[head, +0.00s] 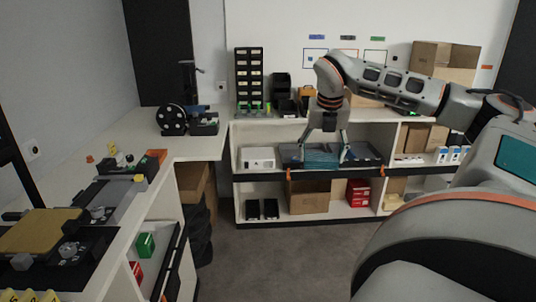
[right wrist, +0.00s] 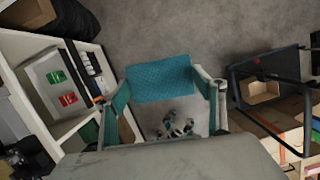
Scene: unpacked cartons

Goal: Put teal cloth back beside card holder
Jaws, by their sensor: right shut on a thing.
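My right gripper (head: 324,155) hangs fingers down in front of the back shelf unit. It is shut on the teal cloth (head: 319,164), whose face shows between the fingers. In the right wrist view the cloth (right wrist: 160,79) is a flat, textured teal rectangle spanning the two fingers of my right gripper (right wrist: 163,90), with grey floor visible beyond it. I cannot make out for certain which thing is the card holder. My left gripper is not in view.
The shelf unit (head: 275,176) holds a white box (head: 257,157), grey-blue bins (head: 291,154), red boxes (head: 357,192) and a carton (head: 308,199). A tall black rack (head: 249,78) stands on its top. The left worktable (head: 150,140) carries equipment. Grey floor (head: 290,260) is open in front.

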